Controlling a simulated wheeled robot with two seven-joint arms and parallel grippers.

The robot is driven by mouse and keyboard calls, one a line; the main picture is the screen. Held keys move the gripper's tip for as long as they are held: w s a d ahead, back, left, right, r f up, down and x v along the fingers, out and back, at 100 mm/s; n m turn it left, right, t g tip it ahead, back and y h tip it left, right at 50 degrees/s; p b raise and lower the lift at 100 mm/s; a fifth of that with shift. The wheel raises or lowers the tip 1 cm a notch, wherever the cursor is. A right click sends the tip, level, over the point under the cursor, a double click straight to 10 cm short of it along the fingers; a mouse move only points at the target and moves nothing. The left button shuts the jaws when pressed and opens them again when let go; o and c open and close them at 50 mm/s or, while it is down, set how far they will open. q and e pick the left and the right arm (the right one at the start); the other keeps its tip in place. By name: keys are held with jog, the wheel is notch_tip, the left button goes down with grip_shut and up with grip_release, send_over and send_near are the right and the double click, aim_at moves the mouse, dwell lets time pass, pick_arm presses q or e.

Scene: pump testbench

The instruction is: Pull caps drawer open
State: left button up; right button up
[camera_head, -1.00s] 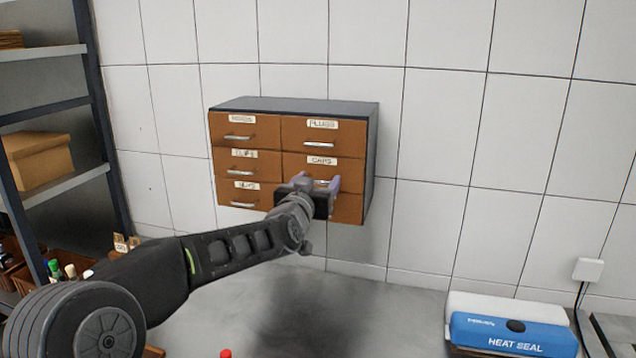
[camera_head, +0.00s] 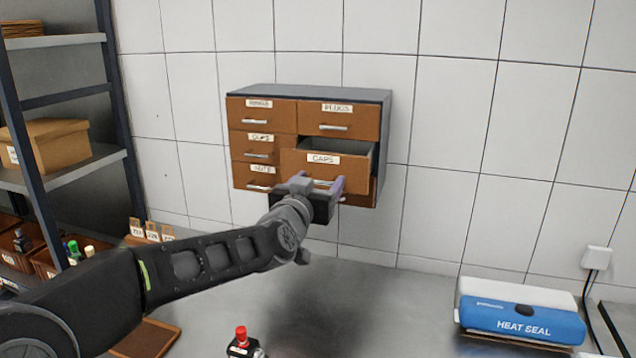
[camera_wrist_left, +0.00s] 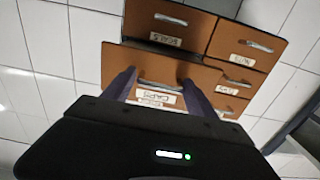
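The caps drawer (camera_head: 325,160), brown with a white CAPS label, stands partly out of the dark cabinet (camera_head: 330,92), and its open top shows. My left gripper (camera_head: 317,186) is in front of it, with its two purple fingers at the two ends of the metal drawer handle (camera_wrist_left: 160,85). In the left wrist view the caps drawer (camera_wrist_left: 115,70) fills the space ahead of the fingers, which are apart with the handle between them. The inside of the drawer is mostly hidden. My right gripper is not in view.
Other closed drawers surround it, including the plugs drawer (camera_head: 338,120) above. A blue heat sealer (camera_head: 525,322) sits at the right on the bench. A shelf rack (camera_head: 60,100) stands at the left. A red-topped item (camera_head: 242,343) is at the front. Bench space below the cabinet is clear.

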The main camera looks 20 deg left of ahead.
pick_arm(q)
jog(key=shift+o, duration=0.7)
jog(key=shift+d, duration=0.2)
jog(key=shift+s+a, duration=0.1)
jog(key=shift+a, duration=0.05)
jog(key=s+b, duration=0.1)
jog(key=s, duration=0.6)
jog(key=shift+s, duration=0.3)
jog(key=shift+f, duration=0.1)
